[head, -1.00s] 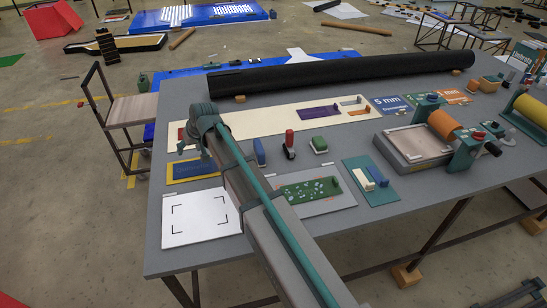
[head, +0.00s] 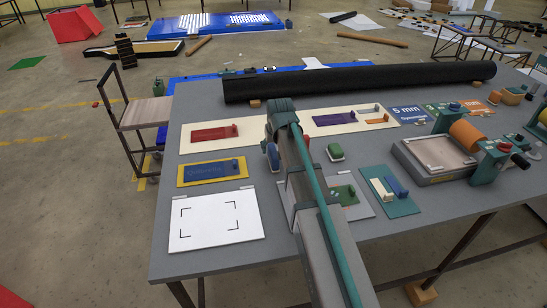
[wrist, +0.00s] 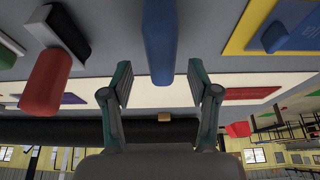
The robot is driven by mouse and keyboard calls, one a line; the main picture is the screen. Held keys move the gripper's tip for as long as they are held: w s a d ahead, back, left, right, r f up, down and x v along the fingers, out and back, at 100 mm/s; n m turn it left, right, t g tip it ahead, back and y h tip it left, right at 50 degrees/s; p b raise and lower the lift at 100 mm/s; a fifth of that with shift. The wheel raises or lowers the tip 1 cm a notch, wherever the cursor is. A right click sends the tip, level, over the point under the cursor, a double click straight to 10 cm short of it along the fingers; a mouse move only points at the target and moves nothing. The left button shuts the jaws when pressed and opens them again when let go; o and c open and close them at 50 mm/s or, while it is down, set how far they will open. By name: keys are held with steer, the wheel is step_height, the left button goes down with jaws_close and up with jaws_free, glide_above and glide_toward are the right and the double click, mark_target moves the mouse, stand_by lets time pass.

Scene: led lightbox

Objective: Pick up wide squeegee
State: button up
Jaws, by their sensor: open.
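A blue elongated tool (wrist: 160,40) shows at the top middle of the wrist view, lined up with the gap between my fingers. It also shows in the head view (head: 272,157), just left of my arm's end. No label shows whether it is the wide squeegee. My gripper (wrist: 160,78) is open and empty, its two teal-tipped fingers spread apart. A red-handled tool with a black base (wrist: 46,82) lies left of it in the wrist view. A green tool (head: 335,152) sits right of my arm. The fingers are mostly hidden in the head view.
A yellow-framed blue board (head: 212,171) and a white sheet (head: 215,219) lie left of my arm. A long black roll (head: 360,80) spans the table's back. A press with an orange roller (head: 468,135) stands to the right.

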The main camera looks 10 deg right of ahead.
steer(key=shift+s+p+x, duration=0.15)
steer(key=shift+p+x, duration=0.45)
steer(key=shift+x, duration=0.7)
steer(key=shift+s+p+x, duration=0.15)
steer(key=shift+p+x, duration=0.4)
steer(key=shift+x, duration=0.8)
steer(key=shift+a+f, duration=0.15)
steer(key=shift+f, duration=0.25)
jaws_close()
